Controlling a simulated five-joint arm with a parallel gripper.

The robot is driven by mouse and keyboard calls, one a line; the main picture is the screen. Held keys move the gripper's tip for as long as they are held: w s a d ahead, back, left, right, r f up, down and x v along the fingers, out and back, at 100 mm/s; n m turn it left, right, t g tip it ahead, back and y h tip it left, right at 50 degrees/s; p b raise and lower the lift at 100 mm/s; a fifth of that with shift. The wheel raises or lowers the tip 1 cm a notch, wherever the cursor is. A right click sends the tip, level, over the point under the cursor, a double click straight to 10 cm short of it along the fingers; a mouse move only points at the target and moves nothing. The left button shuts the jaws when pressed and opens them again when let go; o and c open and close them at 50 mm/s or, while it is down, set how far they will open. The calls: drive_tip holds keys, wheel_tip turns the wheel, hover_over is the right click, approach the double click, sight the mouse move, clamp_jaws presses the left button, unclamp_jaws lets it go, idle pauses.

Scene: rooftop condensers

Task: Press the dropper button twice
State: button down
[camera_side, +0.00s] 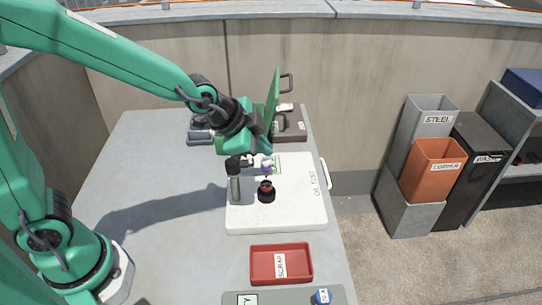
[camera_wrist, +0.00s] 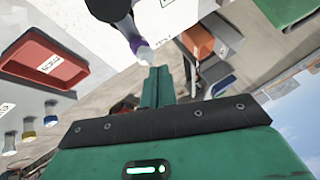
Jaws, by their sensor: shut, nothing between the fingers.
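The dropper (camera_side: 266,168) stands upright over a black base with a red band (camera_side: 266,190) on the white board. It has a purple collar and a pale top. In the wrist view the purple collar and white tip of the dropper (camera_wrist: 141,47) show just beyond my fingertips. My gripper (camera_wrist: 158,70) is shut and empty, its green fingers together close to the white tip. A small gap seems to show; I cannot tell if they touch. In the side view my gripper's body is above and slightly left of the dropper, and its fingertips are hard to make out.
A black-capped cylinder (camera_side: 234,180) stands close left of the dropper on the white board (camera_side: 290,215). A red scrap tray (camera_side: 281,263) lies in front. The table's left side is clear.

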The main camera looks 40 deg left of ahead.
sight(262, 160)
drive_tip(key=shift+a+f, duration=0.1)
drive_tip(key=shift+f, duration=0.85)
idle(1.2)
drive_tip(key=shift+r, duration=1.05)
idle(0.3)
drive_tip(key=shift+r, duration=2.5)
